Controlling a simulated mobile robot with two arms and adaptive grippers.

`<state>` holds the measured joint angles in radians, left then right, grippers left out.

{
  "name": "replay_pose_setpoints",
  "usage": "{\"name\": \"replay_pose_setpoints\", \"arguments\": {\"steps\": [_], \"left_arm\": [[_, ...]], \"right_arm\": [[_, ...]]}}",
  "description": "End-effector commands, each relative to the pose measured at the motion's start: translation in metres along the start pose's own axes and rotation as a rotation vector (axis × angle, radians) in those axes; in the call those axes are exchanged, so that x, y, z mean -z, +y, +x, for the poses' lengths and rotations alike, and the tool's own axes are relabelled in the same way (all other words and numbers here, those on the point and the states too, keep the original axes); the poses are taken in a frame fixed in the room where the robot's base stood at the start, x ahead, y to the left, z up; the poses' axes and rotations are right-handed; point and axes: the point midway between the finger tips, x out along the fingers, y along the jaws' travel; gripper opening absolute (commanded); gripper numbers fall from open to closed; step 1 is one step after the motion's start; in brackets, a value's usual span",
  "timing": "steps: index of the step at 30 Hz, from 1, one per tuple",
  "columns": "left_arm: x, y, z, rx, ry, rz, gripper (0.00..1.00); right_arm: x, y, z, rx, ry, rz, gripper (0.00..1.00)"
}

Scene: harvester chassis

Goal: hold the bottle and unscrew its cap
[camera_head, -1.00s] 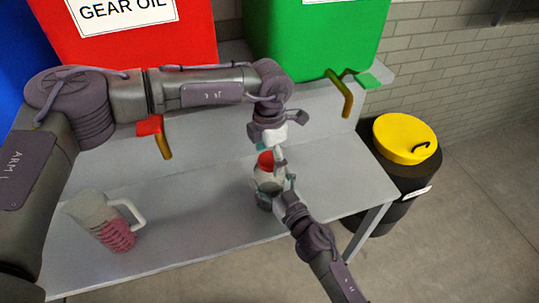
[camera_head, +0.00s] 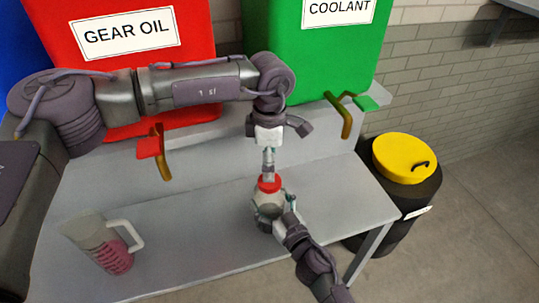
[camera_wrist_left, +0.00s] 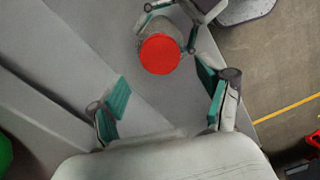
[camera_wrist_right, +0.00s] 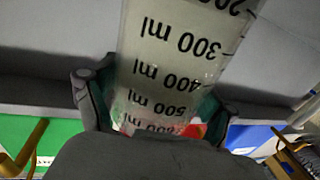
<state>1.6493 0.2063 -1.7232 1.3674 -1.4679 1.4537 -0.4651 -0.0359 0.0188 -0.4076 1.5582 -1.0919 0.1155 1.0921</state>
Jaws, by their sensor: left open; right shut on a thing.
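The bottle (camera_head: 266,199) is pale and see-through, and stands upright at the shelf's front part with its red cap (camera_head: 269,184) on top. My right gripper (camera_head: 272,208) is shut on the bottle's body from the front right. In the right wrist view the bottle (camera_wrist_right: 170,70), with black millilitre marks, sits between the fingers. My left gripper (camera_head: 268,166) points down just above the cap. In the left wrist view its fingers (camera_wrist_left: 165,92) are open and empty, with the cap (camera_wrist_left: 160,54) beyond them, towards the top.
A measuring jug (camera_head: 103,245) with pink contents stands on the grey shelf (camera_head: 190,210) at left. Red gear oil (camera_head: 125,60) and green coolant (camera_head: 330,50) containers with taps stand behind. A yellow-lidded black bin (camera_head: 405,185) is at right.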

Motion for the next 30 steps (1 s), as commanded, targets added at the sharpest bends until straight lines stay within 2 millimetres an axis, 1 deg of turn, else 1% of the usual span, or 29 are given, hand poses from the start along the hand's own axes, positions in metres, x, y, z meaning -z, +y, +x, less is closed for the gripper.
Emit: {"name": "replay_pose_setpoints", "arguments": {"steps": [3,6,9,12,16,19,30], "left_arm": [[0.0,0.0,-0.007,0.0,0.0,0.26,0.78],[0.0,0.0,-0.013,-0.001,0.0,0.461,0.78],[0.0,0.0,-0.016,-0.001,0.0,0.622,0.78],[0.0,0.0,-0.019,0.0,-0.001,0.734,0.78],[0.0,0.0,-0.019,0.001,-0.001,0.808,0.78],[0.0,-0.001,-0.011,0.003,-0.001,0.824,0.78],[0.0,-0.001,0.043,0.003,0.0,0.821,0.78]], "right_arm": [[-0.001,0.0,0.0,-0.001,-0.002,0.0,0.0],[-0.001,0.0,0.0,-0.001,-0.002,0.0,0.0],[-0.001,0.0,0.0,-0.001,-0.002,0.0,0.0],[-0.001,0.0,0.0,-0.001,-0.002,0.0,0.0],[-0.001,0.0,0.0,-0.001,-0.002,0.0,0.0],[-0.001,0.0,0.0,-0.001,-0.002,0.0,0.0],[-0.001,0.0,0.0,0.0,-0.001,0.0,0.0]]}}
